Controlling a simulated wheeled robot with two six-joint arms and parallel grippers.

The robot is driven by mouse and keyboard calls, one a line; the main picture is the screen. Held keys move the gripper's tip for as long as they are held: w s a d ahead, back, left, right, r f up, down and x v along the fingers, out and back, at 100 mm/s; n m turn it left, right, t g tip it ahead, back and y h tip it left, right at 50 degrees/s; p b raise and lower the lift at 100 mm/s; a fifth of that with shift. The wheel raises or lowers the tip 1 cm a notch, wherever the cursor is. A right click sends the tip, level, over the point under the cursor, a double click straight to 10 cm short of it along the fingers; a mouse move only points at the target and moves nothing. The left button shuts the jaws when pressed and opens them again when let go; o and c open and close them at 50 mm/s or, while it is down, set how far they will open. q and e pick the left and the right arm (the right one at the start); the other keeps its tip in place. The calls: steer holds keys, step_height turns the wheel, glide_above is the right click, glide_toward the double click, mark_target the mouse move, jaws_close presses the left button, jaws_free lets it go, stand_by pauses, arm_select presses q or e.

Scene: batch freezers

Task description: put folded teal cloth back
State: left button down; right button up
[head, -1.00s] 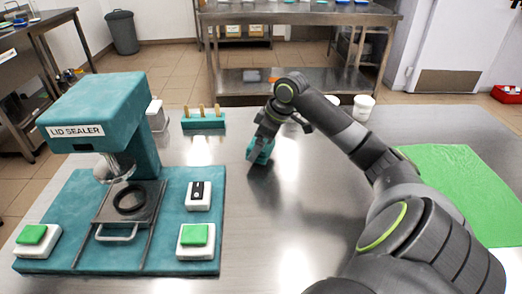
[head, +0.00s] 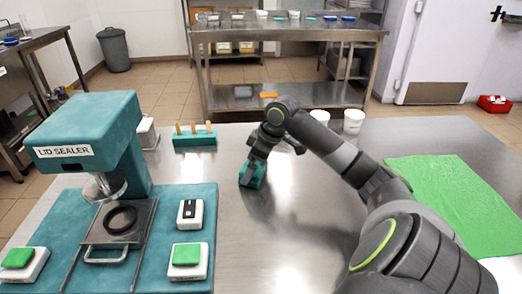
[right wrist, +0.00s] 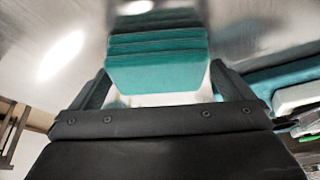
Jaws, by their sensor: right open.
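The folded teal cloth (head: 252,176) stands on the steel table in the head view, right of the lid sealer. In the right wrist view the cloth (right wrist: 158,66) shows as several stacked teal layers between the two fingers. My right gripper (head: 254,164) points down at the cloth, with one finger on either side of it. In the right wrist view the gripper (right wrist: 160,88) is open, and gaps seem to show beside the cloth. My left gripper is in neither view.
The teal lid sealer (head: 90,140) with its base and buttons fills the left of the table. A teal block with wooden pegs (head: 195,139) stands behind. White cups (head: 353,121) are at the back edge. A green mat (head: 455,195) lies right. The table's middle front is clear.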

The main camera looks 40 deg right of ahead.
steer(key=p+v, duration=0.1)
steer(key=v, duration=1)
steer(key=shift+s+r, duration=0.1)
steer(key=shift+r, duration=0.05)
